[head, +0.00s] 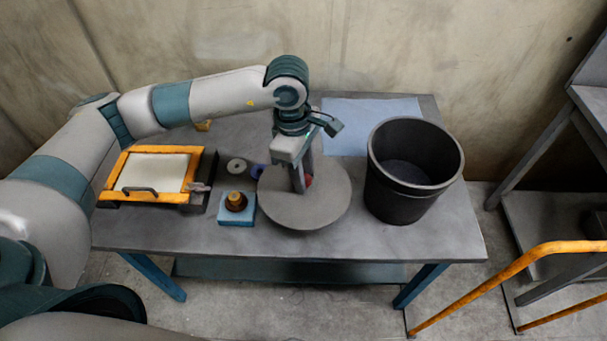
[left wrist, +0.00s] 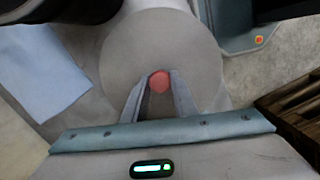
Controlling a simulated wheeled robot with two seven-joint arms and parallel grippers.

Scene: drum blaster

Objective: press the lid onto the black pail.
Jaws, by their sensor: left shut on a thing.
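The black pail (head: 398,205) stands upright and open at the right side of the table, with its inside in view. The round grey lid (head: 315,210) is to the left of the pail, apart from it. My left gripper (head: 301,188) is above the lid's middle, shut on the lid's red knob (head: 309,181). In the left wrist view the fingers (left wrist: 160,95) point at the red knob (left wrist: 159,80), with the grey lid (left wrist: 150,45) around it. I cannot tell whether the lid touches the table. My right gripper is not in view.
A blue sheet (head: 345,130) lies behind the pail. An orange-framed tray (head: 185,180) and a blue block (head: 236,220) with an amber-and-dark knob are left of the lid. An orange rail (head: 500,275) stands right of the table.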

